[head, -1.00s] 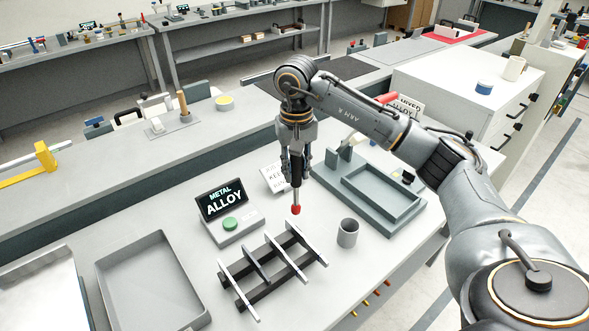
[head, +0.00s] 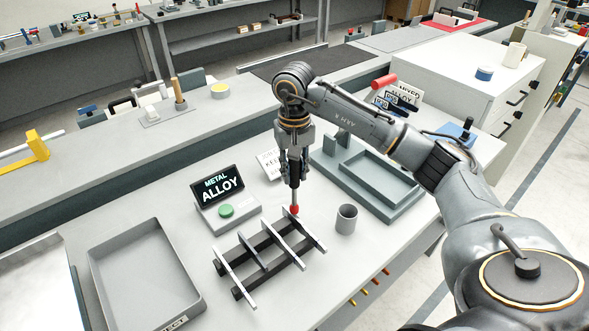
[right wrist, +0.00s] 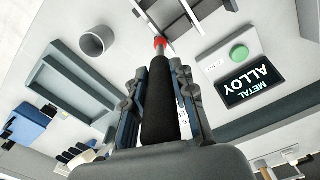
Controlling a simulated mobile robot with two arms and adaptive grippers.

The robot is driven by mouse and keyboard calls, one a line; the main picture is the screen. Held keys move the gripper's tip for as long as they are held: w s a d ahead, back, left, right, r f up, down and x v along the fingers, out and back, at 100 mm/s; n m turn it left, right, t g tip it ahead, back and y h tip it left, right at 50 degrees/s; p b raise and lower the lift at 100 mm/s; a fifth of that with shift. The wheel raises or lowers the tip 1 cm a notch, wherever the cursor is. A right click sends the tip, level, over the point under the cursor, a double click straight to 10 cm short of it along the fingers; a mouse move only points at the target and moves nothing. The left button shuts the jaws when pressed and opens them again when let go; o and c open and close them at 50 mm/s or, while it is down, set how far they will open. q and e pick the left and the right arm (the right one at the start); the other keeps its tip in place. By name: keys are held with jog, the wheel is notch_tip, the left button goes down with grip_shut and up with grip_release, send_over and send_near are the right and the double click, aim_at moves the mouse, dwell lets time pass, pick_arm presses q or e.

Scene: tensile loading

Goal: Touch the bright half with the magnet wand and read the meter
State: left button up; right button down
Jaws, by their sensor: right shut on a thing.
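My right gripper (head: 293,178) points down and is shut on the black handle of the magnet wand (right wrist: 160,110). The wand's red tip (head: 294,210) is at the far end of the rightmost bar (head: 308,235) on the dark rack (head: 238,294); whether it touches cannot be told. In the right wrist view the red tip (right wrist: 160,42) shows just past the handle, beside the bars. Several thin bars, some lighter and some darker, lie across the rack. The meter (head: 218,192) stands left of the wand; its screen reads "METAL ALLOY" above a green button. My left gripper is not in view.
A grey cup (head: 346,219) stands right of the rack. A grey-green tray fixture (head: 405,208) is behind it, below my right arm. An empty grey reject tray (head: 101,277) lies at the left. White cards stand behind the gripper.

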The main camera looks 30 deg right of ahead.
jog(key=shift+f+b, duration=0.4)
jog(key=shift+f, duration=0.1)
dwell(1.0)
jog(key=shift+s+f, duration=0.1)
dwell(1.1)
